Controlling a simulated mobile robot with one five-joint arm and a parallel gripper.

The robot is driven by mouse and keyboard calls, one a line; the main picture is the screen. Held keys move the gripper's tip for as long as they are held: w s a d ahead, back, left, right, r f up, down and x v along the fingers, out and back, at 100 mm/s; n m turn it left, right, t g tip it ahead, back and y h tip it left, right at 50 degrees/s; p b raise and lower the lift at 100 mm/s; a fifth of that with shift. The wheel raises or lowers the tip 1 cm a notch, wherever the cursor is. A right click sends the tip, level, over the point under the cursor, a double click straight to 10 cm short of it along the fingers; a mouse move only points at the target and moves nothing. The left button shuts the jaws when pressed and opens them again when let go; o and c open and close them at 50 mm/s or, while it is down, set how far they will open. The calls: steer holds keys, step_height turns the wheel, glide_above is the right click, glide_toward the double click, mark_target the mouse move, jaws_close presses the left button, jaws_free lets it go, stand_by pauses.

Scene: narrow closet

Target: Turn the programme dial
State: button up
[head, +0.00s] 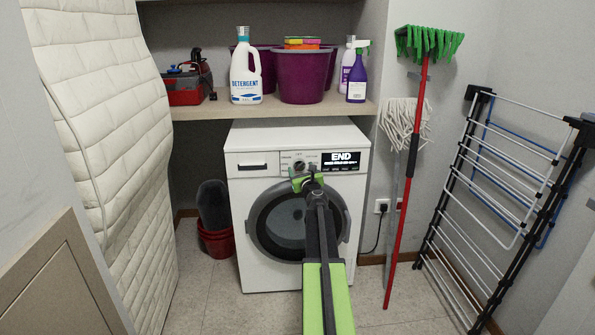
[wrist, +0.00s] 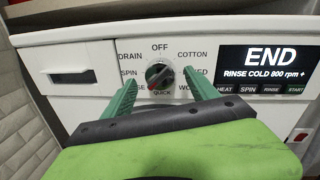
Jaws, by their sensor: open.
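The programme dial (wrist: 160,75) is a round knob with a red mark on the white washing machine's (head: 290,265) front panel. The red mark is at the knob's lower left; some labels are partly hidden by my fingers. My gripper (wrist: 160,95) is open, with one green finger on each side of the dial in the picture. I cannot tell whether they touch it. In the head view, my gripper (head: 305,180) is in front of the panel, just below the dial (head: 299,166).
The display (wrist: 267,68) right of the dial reads END and RINSE COLD 800 rpm. A detergent drawer (wrist: 73,77) is at the left. A shelf (head: 215,109) hangs above the machine. A red-handled mop (head: 408,180) and a drying rack (head: 490,190) stand at the right.

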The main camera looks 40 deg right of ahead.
steer(key=shift+x, duration=0.85)
